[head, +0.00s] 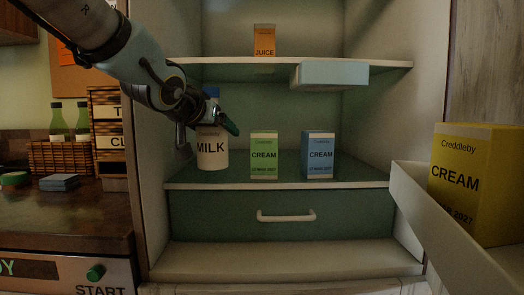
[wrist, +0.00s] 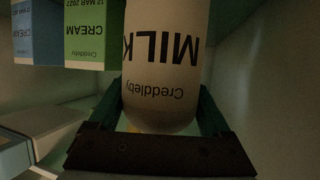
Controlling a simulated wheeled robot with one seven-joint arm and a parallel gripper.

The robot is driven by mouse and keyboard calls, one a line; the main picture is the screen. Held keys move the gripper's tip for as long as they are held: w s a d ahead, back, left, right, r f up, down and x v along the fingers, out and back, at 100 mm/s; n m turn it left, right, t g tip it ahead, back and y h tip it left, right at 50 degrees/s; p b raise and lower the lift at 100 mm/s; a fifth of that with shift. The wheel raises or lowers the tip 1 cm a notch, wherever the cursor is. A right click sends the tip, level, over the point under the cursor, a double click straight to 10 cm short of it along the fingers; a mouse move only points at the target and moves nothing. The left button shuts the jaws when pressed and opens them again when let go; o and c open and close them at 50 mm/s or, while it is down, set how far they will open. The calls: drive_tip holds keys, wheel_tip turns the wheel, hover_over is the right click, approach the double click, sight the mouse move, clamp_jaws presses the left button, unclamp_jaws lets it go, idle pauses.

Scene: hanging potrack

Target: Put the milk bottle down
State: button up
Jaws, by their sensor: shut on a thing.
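The milk bottle (head: 213,152) is cream-coloured with a blue cap and black MILK lettering. It is upright at the left side of the middle green shelf (head: 222,179). My gripper (head: 207,128) is shut on its upper part, coming in from the upper left. I cannot tell whether its base touches the shelf or is just above it. In the wrist view the bottle (wrist: 165,70) appears upside down between the two dark green fingers (wrist: 160,118).
A green cream carton (head: 264,155) and a blue cream carton (head: 319,155) stand right of the bottle. The cabinet's left wall is close by. Above are a shelf with a juice carton (head: 264,40) and a pale box (head: 330,74). A yellow cream carton (head: 465,190) stands at right.

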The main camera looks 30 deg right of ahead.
drive_tip(key=r+b+x, duration=0.1)
drive_tip(key=x, duration=0.4)
drive_tip(key=b+x, duration=0.1)
drive_tip(key=x, duration=0.5)
drive_tip(key=r+b+x, duration=0.1)
drive_tip(key=x, duration=0.4)
drive_tip(key=shift+w+d+r, duration=0.2)
drive_tip(key=shift+w+d, duration=0.25)
drive_tip(key=shift+d, duration=0.05)
drive_tip(key=o, duration=1.6)
drive_tip(key=shift+a+f, duration=0.1)
drive_tip(key=shift+f, duration=0.05)
